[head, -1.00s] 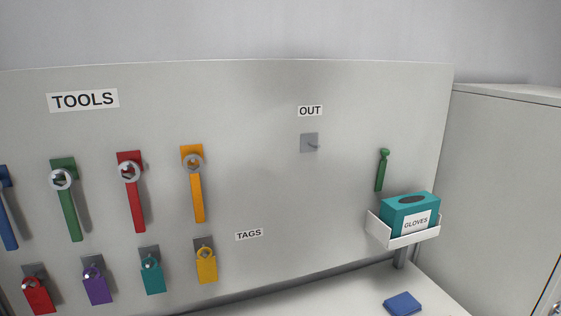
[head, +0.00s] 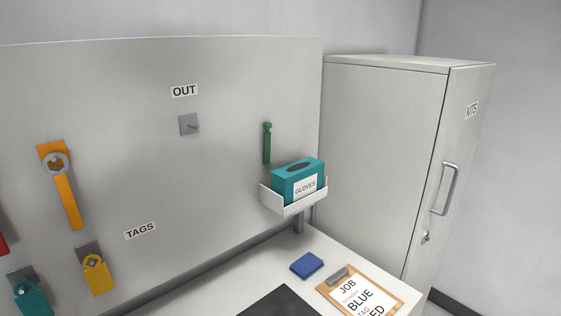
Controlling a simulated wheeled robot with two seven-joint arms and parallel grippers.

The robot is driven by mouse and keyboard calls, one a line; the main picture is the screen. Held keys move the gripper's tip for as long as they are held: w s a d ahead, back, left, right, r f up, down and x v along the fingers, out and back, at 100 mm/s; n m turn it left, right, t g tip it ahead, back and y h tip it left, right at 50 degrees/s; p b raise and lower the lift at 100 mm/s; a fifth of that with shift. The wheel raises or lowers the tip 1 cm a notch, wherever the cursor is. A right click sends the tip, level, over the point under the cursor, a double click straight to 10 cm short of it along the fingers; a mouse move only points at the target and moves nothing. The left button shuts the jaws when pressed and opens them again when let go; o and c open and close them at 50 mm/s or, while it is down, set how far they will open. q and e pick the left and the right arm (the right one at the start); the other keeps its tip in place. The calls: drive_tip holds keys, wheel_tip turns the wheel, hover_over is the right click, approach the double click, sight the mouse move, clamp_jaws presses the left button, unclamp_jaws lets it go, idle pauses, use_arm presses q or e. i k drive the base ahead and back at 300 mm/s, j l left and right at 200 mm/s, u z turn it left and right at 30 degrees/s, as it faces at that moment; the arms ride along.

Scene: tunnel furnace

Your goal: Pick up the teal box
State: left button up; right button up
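The teal box (head: 290,178) has a dark oval opening on top and a white label reading GLOVES. It sits upright in a white open-topped holder (head: 300,205) at the right end of the tool board, above the bench. Neither of my grippers shows in the head view, so nothing of mine is seen touching the box.
A green tool (head: 267,143) hangs just behind the box. Below are a blue block (head: 307,265), a clipboard (head: 328,291) and a dark mat (head: 280,303) on the white bench (head: 255,283). A grey cabinet labelled KITS (head: 385,150) stands close on the right.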

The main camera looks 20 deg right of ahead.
sight(296, 181)
drive_tip(key=l+u, duration=0.25)
drive_tip(key=l, duration=0.15)
drive_tip(key=k+l+u, duration=0.1)
drive_tip(key=l+u, duration=0.15)
drive_tip(key=k+l+u, duration=0.25)
drive_tip(key=l, duration=0.25)
drive_tip(key=l+u, duration=0.2)
drive_tip(key=l, duration=0.15)
drive_tip(key=k+l+u, duration=0.25)
drive_tip(key=i+l, duration=0.05)
drive_tip(key=l, duration=0.05)
